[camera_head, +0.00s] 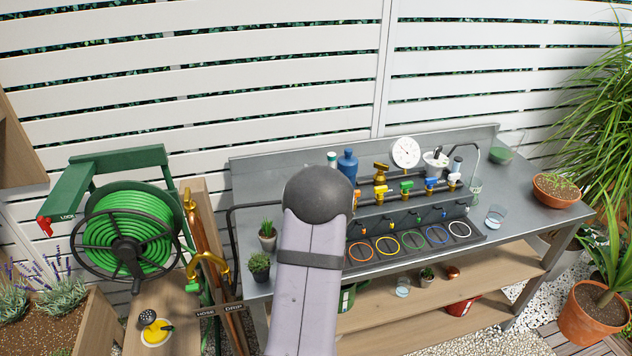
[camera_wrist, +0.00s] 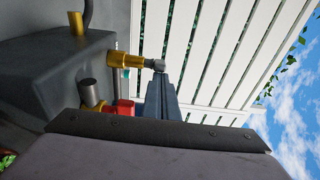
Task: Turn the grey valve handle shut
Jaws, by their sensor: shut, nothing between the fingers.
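The grey valve handle is not clearly picked out in either view. In the head view, a pipe manifold (camera_head: 418,192) with small coloured handles runs along the bench, and my arm covers its left end. In the wrist view, a brass fitting (camera_wrist: 122,60) with a small grey end piece (camera_wrist: 157,65) sticks out close beyond my gripper (camera_wrist: 160,88). A red part (camera_wrist: 124,106) shows partly beside the fingers. Contact cannot be told. The head view hides my gripper behind the arm.
The metal bench (camera_head: 530,205) carries a tray with coloured rings (camera_head: 387,245), a blue bottle (camera_head: 348,164), a round gauge (camera_head: 406,152) and small pots. A green hose reel (camera_head: 125,240) stands at left. A white slatted fence (camera_head: 280,60) closes the back.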

